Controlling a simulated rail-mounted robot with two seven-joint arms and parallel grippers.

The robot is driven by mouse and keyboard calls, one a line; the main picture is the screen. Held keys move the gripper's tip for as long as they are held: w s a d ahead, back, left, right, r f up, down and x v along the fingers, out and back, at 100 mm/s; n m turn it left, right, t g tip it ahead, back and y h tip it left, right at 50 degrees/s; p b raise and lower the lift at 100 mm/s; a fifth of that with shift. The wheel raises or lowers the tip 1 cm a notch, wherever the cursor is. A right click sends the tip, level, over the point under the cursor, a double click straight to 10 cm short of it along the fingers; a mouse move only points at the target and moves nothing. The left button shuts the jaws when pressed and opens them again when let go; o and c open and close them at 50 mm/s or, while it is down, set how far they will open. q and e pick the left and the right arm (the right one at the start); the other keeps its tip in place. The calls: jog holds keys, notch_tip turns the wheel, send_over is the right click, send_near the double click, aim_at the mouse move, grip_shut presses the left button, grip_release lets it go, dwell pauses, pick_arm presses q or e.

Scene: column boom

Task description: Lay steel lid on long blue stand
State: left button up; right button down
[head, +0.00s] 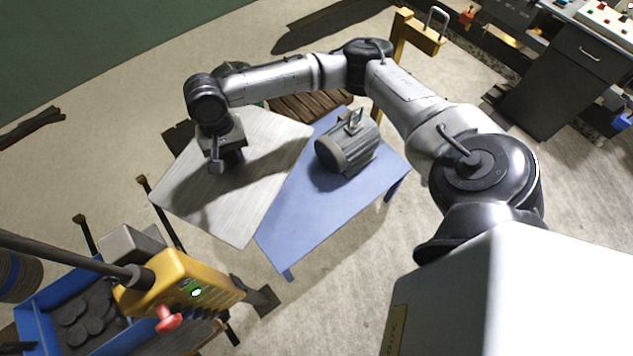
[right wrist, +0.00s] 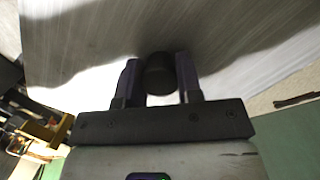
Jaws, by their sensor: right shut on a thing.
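The steel lid (head: 265,150) is a flat, brushed grey plate with a dark round knob (right wrist: 160,72). My right gripper (head: 222,163) is shut on the knob, with one finger on each side of it in the right wrist view (right wrist: 160,82). The long blue stand (head: 300,232) is a low blue table to the right of the lid. The lid's right edge covers the stand's left side in the head view; I cannot tell whether they touch. My left gripper is not in view.
A grey motor (head: 347,148) lies on the stand's far right part. A wooden slatted pallet (head: 300,104) is behind. A yellow control box (head: 180,283) and a blue crate (head: 40,300) of dark discs are at lower left. The stand's near part is bare.

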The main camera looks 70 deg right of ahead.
jog(key=s+d+f+m+b, duration=0.2)
jog(key=s+d+f+b, duration=0.2)
jog(key=f+b, duration=1.2)
jog(key=s+d+f+m+b, duration=0.1)
jog(key=s+d+f+b, duration=0.3)
jog(key=f+b, duration=1.25)
jog(key=s+d+f+m+b, duration=0.25)
jog(key=d+f+b, duration=0.3)
jog(key=f, duration=1.95)
jog(key=b, duration=0.9)
send_over(291, 205)
jog(key=shift+t, duration=0.4)
jog(key=f, duration=0.7)
jog(key=shift+s, duration=0.4)
jog(key=shift+w+d+f, duration=0.15)
jog(key=shift+w+d, duration=0.15)
jog(key=shift+w, duration=0.2)
jog(key=shift+f+b, duration=1.95)
jog(key=shift+f, duration=0.1)
